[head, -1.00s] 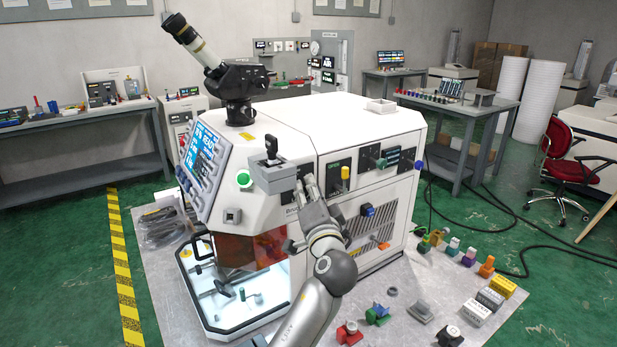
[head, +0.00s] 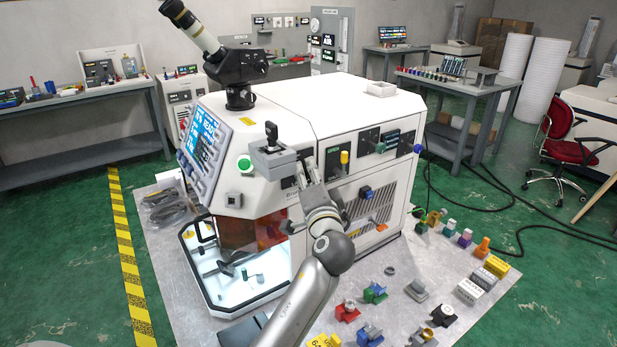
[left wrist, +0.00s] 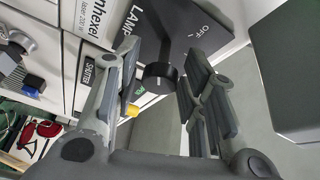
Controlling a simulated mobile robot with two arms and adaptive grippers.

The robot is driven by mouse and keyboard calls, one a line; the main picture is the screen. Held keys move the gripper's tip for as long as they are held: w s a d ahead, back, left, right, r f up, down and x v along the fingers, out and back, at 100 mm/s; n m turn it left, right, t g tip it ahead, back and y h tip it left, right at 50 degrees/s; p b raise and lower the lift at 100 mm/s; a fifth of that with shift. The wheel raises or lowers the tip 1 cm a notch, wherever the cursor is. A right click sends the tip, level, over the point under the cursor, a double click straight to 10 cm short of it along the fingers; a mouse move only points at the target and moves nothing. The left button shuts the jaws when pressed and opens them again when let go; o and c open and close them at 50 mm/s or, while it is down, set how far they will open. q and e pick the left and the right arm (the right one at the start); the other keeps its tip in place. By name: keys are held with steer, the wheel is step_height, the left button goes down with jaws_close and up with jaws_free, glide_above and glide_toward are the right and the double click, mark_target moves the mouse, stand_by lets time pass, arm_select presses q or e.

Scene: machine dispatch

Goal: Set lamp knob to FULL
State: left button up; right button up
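The black lamp knob (left wrist: 158,76) shows in the left wrist view on a dark panel (left wrist: 195,22) marked LAMP and OFF. Which mark the knob points to, I cannot tell. My left gripper (left wrist: 161,68) is open, with one finger on each side of the knob in that view; I see no clear contact. In the head view the left gripper (head: 309,171) is at the front side of the white machine (head: 365,120), over the lamp panel, and hides the knob. My right gripper is not in view.
A grey box with a black joystick (head: 271,140) juts out just left of the gripper. A yellow-handled knob (head: 344,157) is close on its right. Several coloured parts, such as a red one (head: 347,311), lie on the grey floor plate (head: 400,330).

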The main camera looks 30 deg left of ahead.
arm_select(q)
steer(key=shift+o, duration=0.4)
steer(key=shift+s+d, duration=0.2)
steer(key=r+v, duration=0.1)
steer(key=v, duration=1)
steer(key=shift+s+d+f, duration=0.15)
steer(key=shift+d+f, duration=0.1)
steer(key=shift+f, duration=0.25)
